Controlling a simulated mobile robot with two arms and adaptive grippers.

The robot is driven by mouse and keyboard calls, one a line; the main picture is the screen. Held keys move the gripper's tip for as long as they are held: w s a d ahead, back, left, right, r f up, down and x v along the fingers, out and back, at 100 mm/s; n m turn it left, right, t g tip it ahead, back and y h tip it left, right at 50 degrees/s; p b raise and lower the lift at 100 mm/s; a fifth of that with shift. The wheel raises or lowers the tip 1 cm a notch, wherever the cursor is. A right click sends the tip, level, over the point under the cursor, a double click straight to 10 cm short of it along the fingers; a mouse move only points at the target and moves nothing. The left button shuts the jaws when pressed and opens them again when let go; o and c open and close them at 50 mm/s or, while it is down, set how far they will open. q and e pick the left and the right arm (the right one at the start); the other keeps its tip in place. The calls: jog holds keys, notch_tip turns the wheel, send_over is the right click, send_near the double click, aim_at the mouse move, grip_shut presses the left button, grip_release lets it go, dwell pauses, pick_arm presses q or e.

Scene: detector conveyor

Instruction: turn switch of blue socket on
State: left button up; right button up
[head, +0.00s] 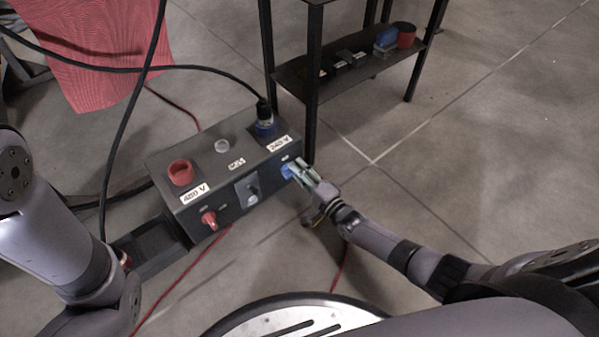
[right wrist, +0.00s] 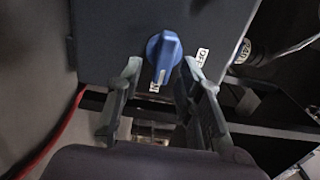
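The dark socket box (head: 222,170) stands at the middle left of the head view. On its top, the blue socket (head: 264,129) has a black plug and cable in it. The blue switch (head: 287,171) is on the box's front face at the right end; it also shows as a blue knob in the right wrist view (right wrist: 163,55). A label reading OFF (right wrist: 201,57) is beside it; a second label below is partly hidden. My right gripper (right wrist: 162,70) is open, with one fingertip on each side of the knob and gaps visible. My left gripper is not in view.
A red socket (head: 181,173) and red switch (head: 209,219) are at the box's left end, with a grey switch (head: 250,196) in between. A black shelf (head: 345,65) stands behind. Black and red cables lie around the box. Floor at the right is clear.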

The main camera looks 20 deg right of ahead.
jog(key=v, duration=1.2)
